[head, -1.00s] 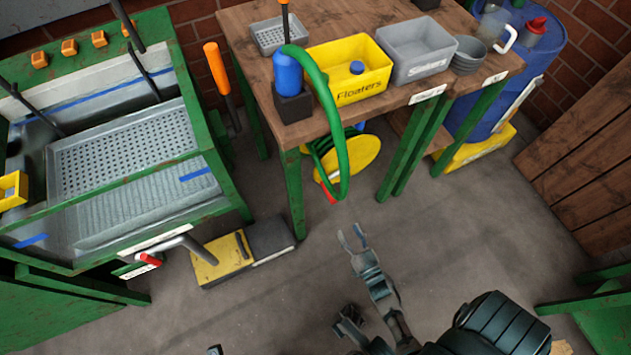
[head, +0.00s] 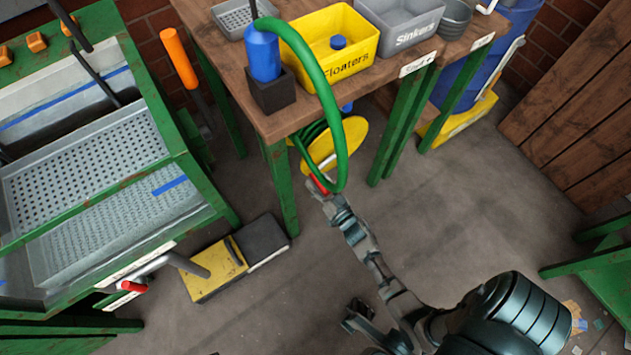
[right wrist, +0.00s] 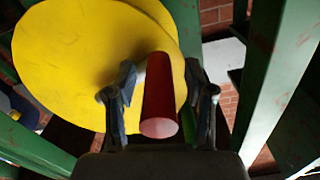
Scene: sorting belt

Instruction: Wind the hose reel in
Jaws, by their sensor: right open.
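The hose reel shows as a yellow disc (head: 352,135) under the workbench, with green hose loops beside it. In the right wrist view, the disc (right wrist: 95,60) fills the upper left. A thick green hose (head: 325,85) arcs from near the blue bottle on the bench down in front of the reel. The reel's red handle (head: 318,184) points toward me. My right gripper (head: 322,188) is at this handle. In the right wrist view, its open fingers stand on either side of the red handle (right wrist: 160,95), with visible gaps.
The wooden bench (head: 235,75) carries a yellow Floaters bin (head: 350,68), a grey Sinkers bin (head: 412,32) and a blue bottle (head: 263,55). Its green legs (head: 282,185) flank the reel. A yellow and black pedal box (head: 215,275) lies at left.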

